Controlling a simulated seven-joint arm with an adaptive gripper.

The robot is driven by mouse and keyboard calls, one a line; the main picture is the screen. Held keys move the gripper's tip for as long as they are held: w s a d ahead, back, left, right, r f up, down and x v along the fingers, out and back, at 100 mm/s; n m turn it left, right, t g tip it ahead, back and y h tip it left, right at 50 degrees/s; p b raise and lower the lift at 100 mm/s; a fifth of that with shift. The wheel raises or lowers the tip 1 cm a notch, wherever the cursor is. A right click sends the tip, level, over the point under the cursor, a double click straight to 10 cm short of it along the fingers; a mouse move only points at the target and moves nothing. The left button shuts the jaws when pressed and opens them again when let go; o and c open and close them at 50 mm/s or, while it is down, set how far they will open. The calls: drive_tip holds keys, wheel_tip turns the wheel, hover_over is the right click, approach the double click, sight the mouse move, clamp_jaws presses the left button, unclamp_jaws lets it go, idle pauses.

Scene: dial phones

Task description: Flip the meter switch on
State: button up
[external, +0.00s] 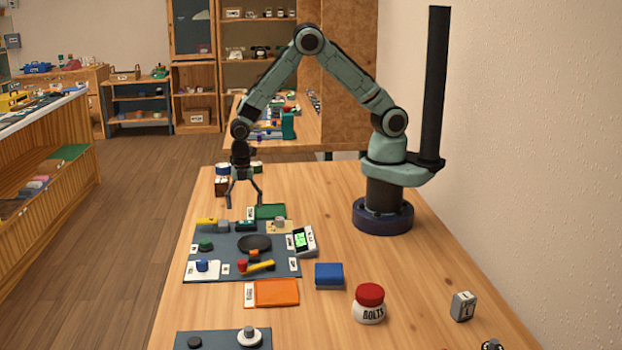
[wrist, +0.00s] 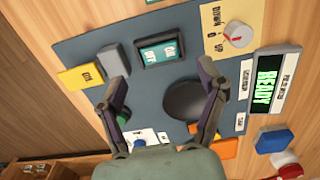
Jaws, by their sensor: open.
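My gripper (external: 244,202) is open and empty, pointing down above the far part of the blue-grey panel (external: 215,268). In the wrist view its fingers (wrist: 162,70) are spread over the panel, with nothing between them. A meter-like box (external: 303,241) with a lit green screen stands at the panel's right edge; in the wrist view its display (wrist: 265,86) appears to read READY. A teal rocker-like switch (wrist: 161,51) in a dark frame lies just beyond the fingertips; it also shows in the external view (external: 245,225). I cannot tell which control is the meter switch or its position.
The panel also carries a round black pad (external: 254,243), a yellow-handled lever (external: 260,266) and a blue knob (external: 202,266). A dial (wrist: 237,35) sits on a yellow plate. An orange tray (external: 277,293), blue block (external: 329,276) and bolts jar (external: 369,304) stand nearer the camera.

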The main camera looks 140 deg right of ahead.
sight(246, 222)
drive_tip(key=shift+f, duration=2)
drive_tip(key=c, duration=1.2)
drive_tip(key=shift+o, duration=0.2)
drive_tip(key=shift+s+a+t+h, duration=0.15)
drive_tip(key=shift+a+t+h, duration=0.05)
drive_tip(key=shift+t+h, duration=0.6)
drive_tip(key=o, duration=1.2)
drive_tip(key=shift+c, duration=0.2)
wheel_tip(246, 222, up, 12)
drive_tip(key=s+a, duration=0.1)
drive_tip(key=shift+s+a, duration=0.35)
